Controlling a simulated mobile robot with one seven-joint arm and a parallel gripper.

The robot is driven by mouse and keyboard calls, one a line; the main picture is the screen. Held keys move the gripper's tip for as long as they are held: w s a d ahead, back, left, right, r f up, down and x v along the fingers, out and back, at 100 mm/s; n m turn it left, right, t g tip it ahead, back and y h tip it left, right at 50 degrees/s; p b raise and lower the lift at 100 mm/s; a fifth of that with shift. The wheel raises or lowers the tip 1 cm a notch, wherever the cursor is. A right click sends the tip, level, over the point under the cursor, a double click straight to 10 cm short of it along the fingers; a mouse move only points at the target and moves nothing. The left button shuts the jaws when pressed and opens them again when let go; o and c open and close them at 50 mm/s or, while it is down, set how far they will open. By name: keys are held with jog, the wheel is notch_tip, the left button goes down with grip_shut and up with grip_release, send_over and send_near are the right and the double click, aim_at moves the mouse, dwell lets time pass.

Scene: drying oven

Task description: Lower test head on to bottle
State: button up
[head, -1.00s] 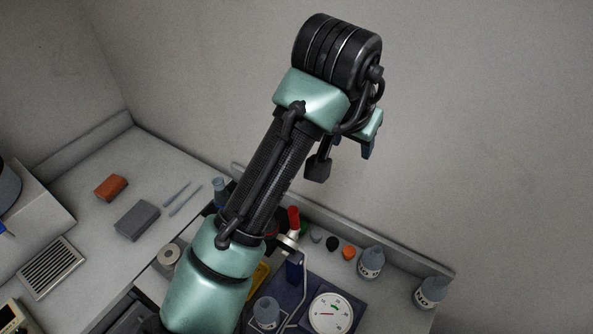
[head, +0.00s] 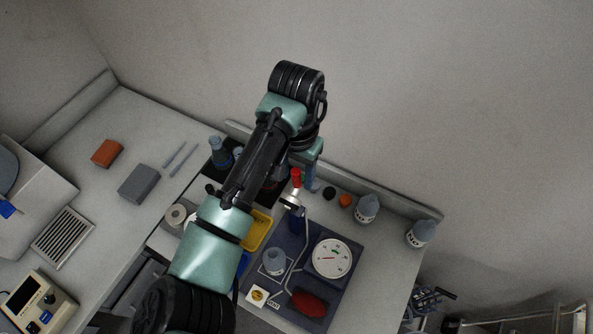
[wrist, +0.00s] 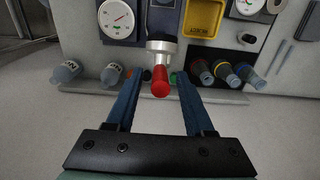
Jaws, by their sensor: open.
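The tester is a dark blue base (head: 318,294) with a round white gauge (head: 332,258). At its back stands a silver and black test head with a red knob (head: 296,178). In the wrist view the silver head (wrist: 161,47) and red knob (wrist: 160,84) point toward me. A grey bottle (head: 275,262) stands upright on the base, in front of the head and apart from it. My gripper (head: 309,188) is down beside the knob. In the wrist view its blue fingers (wrist: 156,78) are open on either side of the knob, with a gap each side.
Two grey bottles (head: 367,208) (head: 421,233) stand to the right by the raised back edge. Orange (head: 345,200) and black (head: 329,193) caps lie near the knob. A yellow tray (head: 257,232) and capped bottles (wrist: 222,70) are close by. A red bulb (head: 310,303) lies at the front.

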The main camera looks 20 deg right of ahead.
jog(key=shift+f, duration=0.9)
grip_shut()
dwell(0.8)
